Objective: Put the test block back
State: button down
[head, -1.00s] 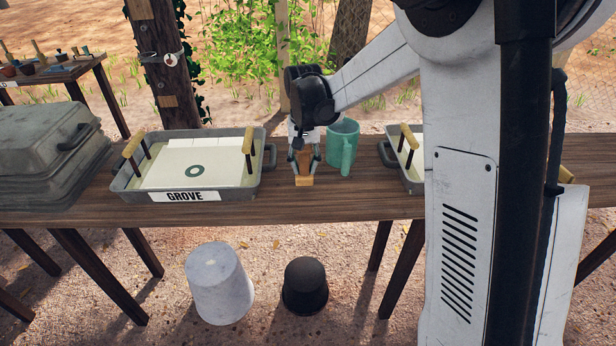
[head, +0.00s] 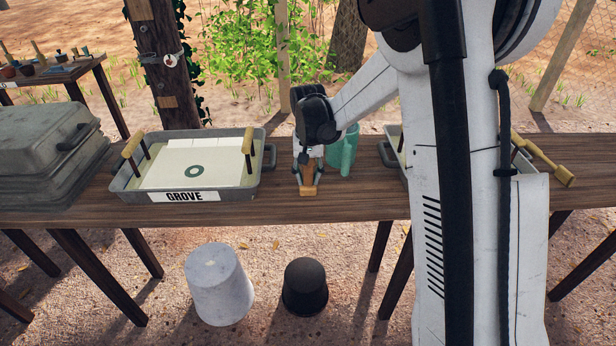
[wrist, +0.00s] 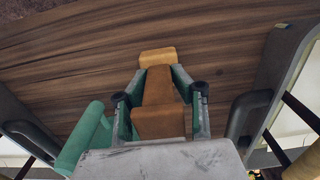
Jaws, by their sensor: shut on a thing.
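My gripper (head: 308,184) is shut on the test block, an orange-brown piece with a paler tan end (head: 308,191). It is at the middle of the wooden table, right of the tray labelled GROVE. In the wrist view the block (wrist: 158,95) is between the two fingers, with its pale end (wrist: 158,56) pointing away past the fingertips. I cannot tell whether the block touches the table or hangs just above it.
A green mug (head: 342,152) stands close right of my gripper. The GROVE tray (head: 126,186) has wooden handles and a pale sheet with a green ring. Another tray (head: 392,150) is partly hidden behind my arm. Grey lidded cases (head: 45,150) sit at left. Buckets (head: 218,285) stand below.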

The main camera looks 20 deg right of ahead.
jog(key=c, duration=1.4)
grip_release()
jog(key=shift+c, duration=0.2)
notch_tip(320, 180, up, 12)
jog(key=shift+r+p, duration=0.15)
jog(key=shift+p, duration=0.35)
jog(key=s+r+t, duration=0.2)
jog(key=s+r, duration=0.4)
jog(key=s, duration=0.2)
jog(key=s+n+t, duration=0.2)
jog(key=s+t, duration=0.3)
jog(key=s, duration=1.6)
jog(key=shift+s+f+n, duration=0.4)
